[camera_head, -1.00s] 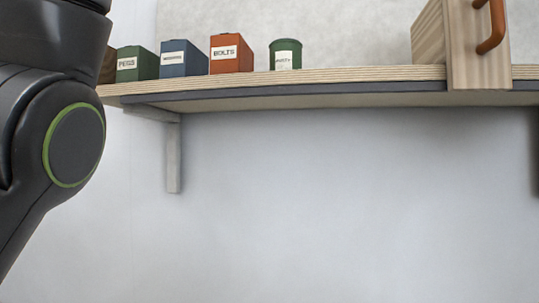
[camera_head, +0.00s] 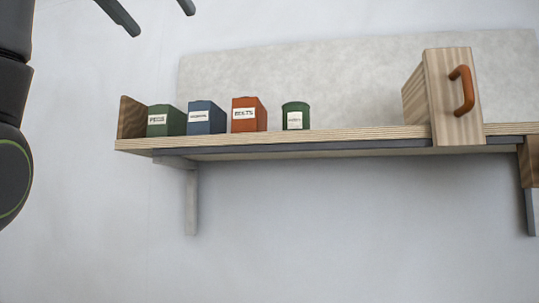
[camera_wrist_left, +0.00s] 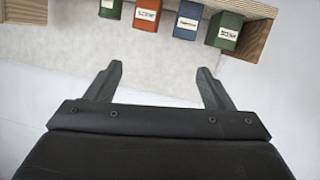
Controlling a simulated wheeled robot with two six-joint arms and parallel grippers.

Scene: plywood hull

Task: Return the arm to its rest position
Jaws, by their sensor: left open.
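My left gripper (camera_head: 155,12) shows only its fingertips at the top left of the head view, above the shelf and apart from it. My left arm runs down the left edge of that view. In the left wrist view the left gripper (camera_wrist_left: 158,88) is open, its two fingers spread with nothing between them. The pale wall lies behind the fingers, and the shelf with its boxes is at the top of the view. My right gripper is not in view.
A plywood shelf (camera_head: 300,142) holds a green box (camera_head: 166,122), a blue box (camera_head: 206,118), an orange box labelled BOLTS (camera_head: 248,115) and a green can (camera_head: 296,116). A wooden block with an orange handle (camera_head: 463,90) stands at right. Wall below is clear.

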